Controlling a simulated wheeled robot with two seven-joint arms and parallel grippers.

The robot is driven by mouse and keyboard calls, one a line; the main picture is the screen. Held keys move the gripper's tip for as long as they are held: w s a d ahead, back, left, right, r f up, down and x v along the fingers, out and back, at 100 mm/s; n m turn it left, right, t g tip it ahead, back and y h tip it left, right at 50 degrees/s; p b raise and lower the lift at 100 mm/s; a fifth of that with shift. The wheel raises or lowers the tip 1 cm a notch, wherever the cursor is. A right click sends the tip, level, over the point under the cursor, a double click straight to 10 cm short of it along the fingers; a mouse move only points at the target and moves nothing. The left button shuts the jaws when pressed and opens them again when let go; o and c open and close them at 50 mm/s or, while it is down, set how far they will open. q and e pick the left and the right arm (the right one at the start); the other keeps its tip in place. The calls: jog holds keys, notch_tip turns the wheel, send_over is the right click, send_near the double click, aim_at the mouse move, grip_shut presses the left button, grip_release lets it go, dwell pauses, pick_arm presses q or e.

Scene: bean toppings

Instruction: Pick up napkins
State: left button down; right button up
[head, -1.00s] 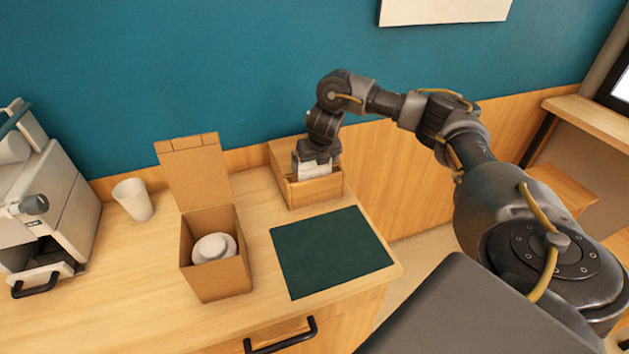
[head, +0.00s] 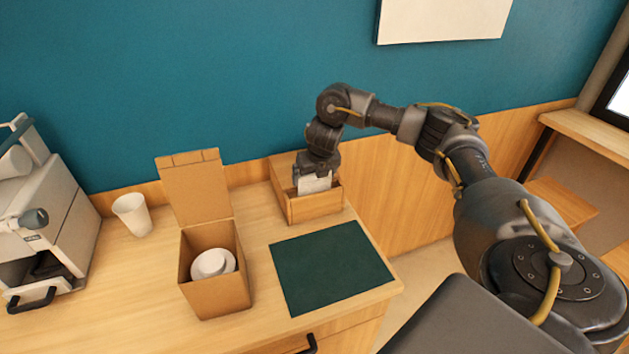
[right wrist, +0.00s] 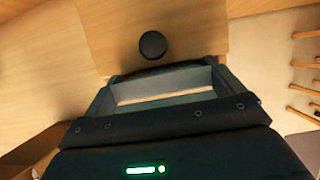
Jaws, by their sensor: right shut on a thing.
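White napkins (head: 316,185) stand in an open-topped wooden holder (head: 316,208) at the back right of the counter. My right gripper (head: 315,177) reaches down from above into the holder and is shut on the napkins. Their lower part is hidden behind the holder's front wall. In the right wrist view, my gripper's fingers (right wrist: 165,88) span a pale strip, with the wooden surface beyond. My left gripper is in neither view.
A dark green mat (head: 332,268) lies in front of the holder. A white cup (head: 132,214) and a machine (head: 48,195) are further left. The counter's right edge is close.

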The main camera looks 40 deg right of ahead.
notch_tip(320, 180, up, 30)
jog(key=p, duration=1.4)
jog(key=shift+p, duration=0.3)
dwell(0.4)
jog(key=shift+s, duration=0.1)
dwell(0.4)
